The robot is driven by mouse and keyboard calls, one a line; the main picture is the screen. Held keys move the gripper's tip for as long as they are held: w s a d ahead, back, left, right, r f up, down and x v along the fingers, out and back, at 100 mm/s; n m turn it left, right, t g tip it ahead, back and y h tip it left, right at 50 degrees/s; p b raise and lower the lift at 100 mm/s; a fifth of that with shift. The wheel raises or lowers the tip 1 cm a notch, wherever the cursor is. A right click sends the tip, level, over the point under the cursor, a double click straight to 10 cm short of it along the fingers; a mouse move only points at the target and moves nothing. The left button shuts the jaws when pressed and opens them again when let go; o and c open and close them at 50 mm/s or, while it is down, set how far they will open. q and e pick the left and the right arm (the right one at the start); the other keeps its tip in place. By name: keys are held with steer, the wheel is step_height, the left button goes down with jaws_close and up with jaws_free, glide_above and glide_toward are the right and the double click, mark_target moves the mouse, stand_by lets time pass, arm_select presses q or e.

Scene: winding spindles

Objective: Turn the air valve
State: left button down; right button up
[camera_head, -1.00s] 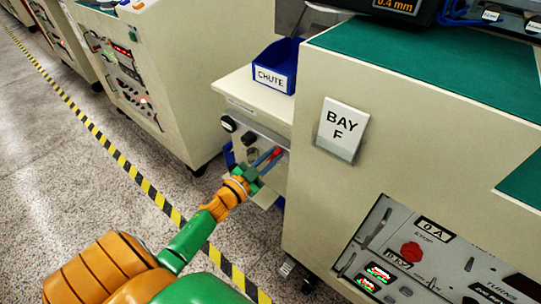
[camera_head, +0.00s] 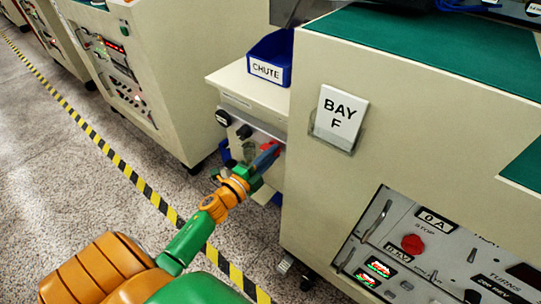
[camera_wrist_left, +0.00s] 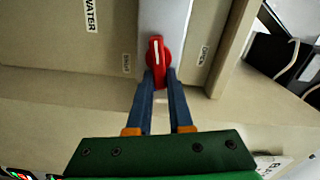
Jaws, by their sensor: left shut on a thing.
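The air valve is a red knob with a white line (camera_wrist_left: 156,60) on a light grey plate, seen in the left wrist view. My left gripper (camera_wrist_left: 159,85) has its two blue fingers on either side of the lower part of the red handle, closed on it. The white line runs about upright in that view. In the head view my left gripper (camera_head: 267,158) reaches the panel of the cream cabinet; its fingers hide most of the knob. My right gripper is not in view.
A blue CHUTE bin (camera_head: 270,60) sits on the cabinet above the panel. The large BAY F machine (camera_head: 425,130) stands close on the right. A black knob (camera_head: 223,117) is left of the valve. Open floor with striped tape (camera_head: 140,180) lies left.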

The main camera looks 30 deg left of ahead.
arm_select(q)
steer(key=shift+f+m+b, duration=0.15)
steer(key=shift+m+b, duration=0.15)
steer(key=shift+m, duration=1.1)
steer(key=c, duration=0.8)
jaws_free()
steer(key=s, duration=0.7)
steer(key=shift+a, duration=0.3)
